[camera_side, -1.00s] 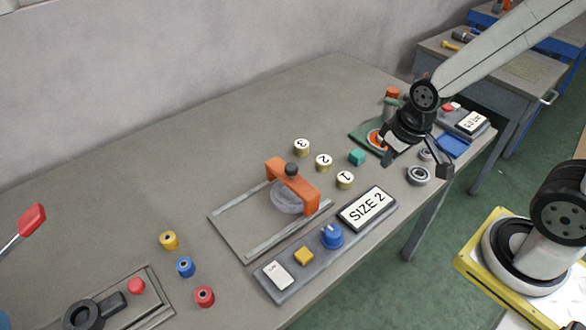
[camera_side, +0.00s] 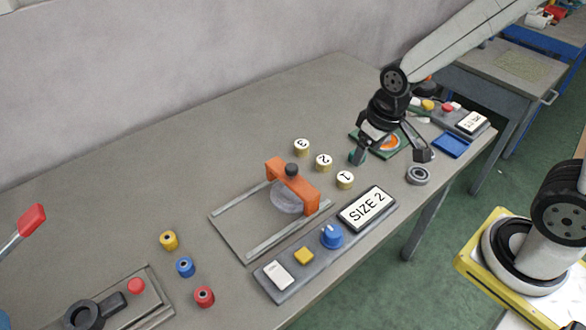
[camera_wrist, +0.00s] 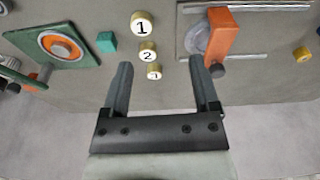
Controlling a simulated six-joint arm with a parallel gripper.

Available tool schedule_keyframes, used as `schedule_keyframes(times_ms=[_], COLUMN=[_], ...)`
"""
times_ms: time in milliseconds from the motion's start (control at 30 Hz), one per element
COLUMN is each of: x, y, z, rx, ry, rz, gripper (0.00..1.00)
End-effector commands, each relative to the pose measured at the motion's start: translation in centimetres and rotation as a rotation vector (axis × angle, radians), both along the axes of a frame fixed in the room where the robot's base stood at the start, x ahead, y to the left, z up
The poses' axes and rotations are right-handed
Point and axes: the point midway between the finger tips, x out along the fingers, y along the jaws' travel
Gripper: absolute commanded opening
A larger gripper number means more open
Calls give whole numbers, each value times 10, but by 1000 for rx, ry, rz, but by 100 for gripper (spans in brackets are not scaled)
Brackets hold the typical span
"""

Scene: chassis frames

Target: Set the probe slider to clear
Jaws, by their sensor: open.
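The orange slider (camera_side: 307,194) bridges two pale rails (camera_side: 290,229) on a grey plate, with a black knob (camera_side: 292,170) on top. A grey disc (camera_side: 284,200) lies under it, partly hidden. In the wrist view the orange slider (camera_wrist: 222,35) is at the upper right, beyond the right finger, with its knob (camera_wrist: 218,71) near that fingertip in the picture. My gripper (camera_side: 392,157) is open and empty above the bench, to the right of the slider and apart from it. Both fingers of my gripper (camera_wrist: 160,65) show spread in the wrist view.
Brass numbered weights (camera_side: 323,162) stand between slider and gripper. A teal cube (camera_wrist: 106,42) is close by. A panel reading SIZE 2 (camera_side: 367,208) with a blue knob (camera_side: 332,236) lies in front of the rails. Coloured spools (camera_side: 185,267) stand to the left.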

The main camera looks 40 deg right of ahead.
Motion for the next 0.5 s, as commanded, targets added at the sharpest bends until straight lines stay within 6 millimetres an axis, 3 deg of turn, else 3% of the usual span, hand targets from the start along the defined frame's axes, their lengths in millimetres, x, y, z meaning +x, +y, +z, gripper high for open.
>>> schedule_keyframes(times_ms=[200,500], x=[48,99], y=[30,77], z=[6,10], rx=[-5,-20], ry=[60,141], rz=[72,164], gripper=[78,78])
